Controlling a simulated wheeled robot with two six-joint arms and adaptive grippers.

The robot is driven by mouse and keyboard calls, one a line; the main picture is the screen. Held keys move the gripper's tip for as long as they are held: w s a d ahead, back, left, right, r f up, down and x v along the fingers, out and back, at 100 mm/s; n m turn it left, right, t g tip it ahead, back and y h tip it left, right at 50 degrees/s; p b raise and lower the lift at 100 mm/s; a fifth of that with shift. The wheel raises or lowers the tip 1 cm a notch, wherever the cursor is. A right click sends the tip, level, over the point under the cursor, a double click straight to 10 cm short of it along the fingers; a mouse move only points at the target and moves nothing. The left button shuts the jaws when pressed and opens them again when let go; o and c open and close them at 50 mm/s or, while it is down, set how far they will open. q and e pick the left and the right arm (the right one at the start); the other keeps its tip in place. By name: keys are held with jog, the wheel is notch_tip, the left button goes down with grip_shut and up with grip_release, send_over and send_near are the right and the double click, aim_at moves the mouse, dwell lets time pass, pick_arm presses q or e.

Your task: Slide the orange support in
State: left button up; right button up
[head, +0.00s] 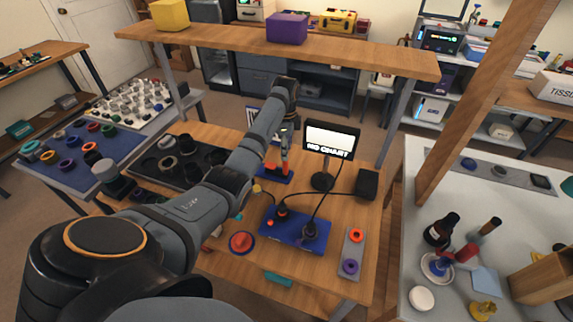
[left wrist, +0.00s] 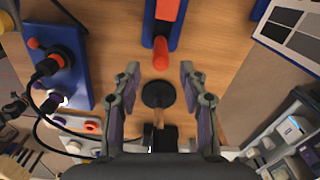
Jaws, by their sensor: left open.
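The orange support shows in the left wrist view as an orange-red piece (left wrist: 160,53) at the near end of a blue rail (left wrist: 148,28). In the head view, the orange piece (head: 270,170) and blue rail (head: 284,180) are partly hidden behind my arm. My left gripper (head: 285,155) points down near the rail. In the left wrist view, its two fingers (left wrist: 160,76) are open and apart, with nothing held between them. The orange end lies just beyond the fingertips, roughly centred between them. I cannot tell the height gap. My right gripper is not in view.
A monitor (head: 330,140) reading "NO CHART" stands right of the rail; its round black base (left wrist: 158,94) shows between my fingers. A blue box (head: 293,232) with knobs and cables is nearer. A dark tray (head: 165,170) lies left. An overhead shelf (head: 350,62) crosses behind.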

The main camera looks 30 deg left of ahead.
aim_at(286, 166)
pick_arm(q)
notch_tip(286, 166, down, 9)
jog(key=shift+f, duration=0.1)
grip_shut()
dwell(0.3)
